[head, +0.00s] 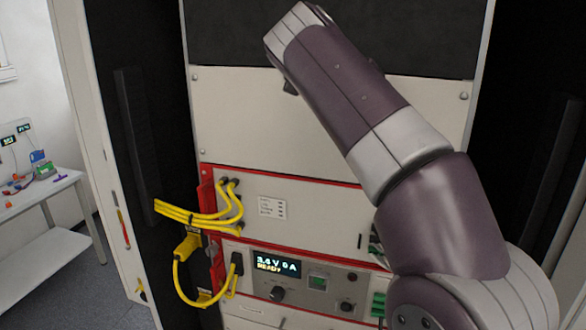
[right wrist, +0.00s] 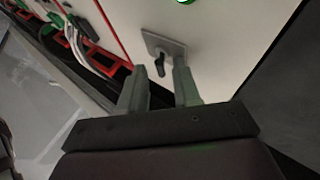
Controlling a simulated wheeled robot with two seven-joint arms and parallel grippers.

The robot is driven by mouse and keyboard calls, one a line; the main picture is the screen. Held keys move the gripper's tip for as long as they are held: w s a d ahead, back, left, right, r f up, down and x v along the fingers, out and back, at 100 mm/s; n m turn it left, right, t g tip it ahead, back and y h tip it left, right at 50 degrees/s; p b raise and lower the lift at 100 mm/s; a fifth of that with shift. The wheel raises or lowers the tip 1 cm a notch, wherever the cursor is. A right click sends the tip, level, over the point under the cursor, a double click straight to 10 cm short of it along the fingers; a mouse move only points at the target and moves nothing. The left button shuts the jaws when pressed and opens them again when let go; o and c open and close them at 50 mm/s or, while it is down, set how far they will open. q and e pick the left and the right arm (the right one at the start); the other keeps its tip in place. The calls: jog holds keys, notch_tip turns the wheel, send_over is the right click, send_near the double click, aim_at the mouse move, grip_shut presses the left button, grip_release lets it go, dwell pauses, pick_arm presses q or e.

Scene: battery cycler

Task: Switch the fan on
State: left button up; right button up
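In the right wrist view a small black lever switch (right wrist: 159,67) sits on a grey metal plate (right wrist: 165,47) on a pale panel. I cannot read a label on it, and no fan can be made out. My right gripper (right wrist: 160,78) is open, its two fingers apart and empty. Its tips are close to the plate, with the lever in line with the gap between them; I cannot tell if they touch it. In the head view my right arm reaches up across the cabinet and its fingers are hidden. My left gripper is not in view.
The cabinet holds pale panels (head: 225,120) and a red-edged unit with yellow cables (head: 190,214). Dark cabinet walls stand on both sides. A white bench (head: 40,190) stands far left.

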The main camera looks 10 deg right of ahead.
notch_tip(320, 180, down, 6)
jog(key=m+t+h+b, duration=0.4)
jog(key=t+h+b, duration=0.35)
jog(key=b, duration=1.45)
jog(key=w+a+r+b+v, duration=0.1)
jog(key=r+b+v, duration=0.15)
jog(key=v, duration=1.05)
jog(key=w+a+f+n+t+y, duration=0.2)
jog(key=w+a+n+t+y, duration=0.65)
jog(key=a+n+t, duration=0.4)
jog(key=w+a+f+n+g+y, duration=0.1)
jog(key=w+a+f+n+y, duration=0.1)
jog(key=f+n+y, duration=0.3)
jog(key=w+a+f+n+g+y, duration=0.2)
jog(key=w+f+n+y, duration=0.1)
jog(key=f+n+y, duration=0.2)
jog(key=shift+a+f+n+g+y+b, duration=0.3)
jog(key=shift+a+n+y, duration=0.1)
jog(key=shift+n+y, duration=0.85)
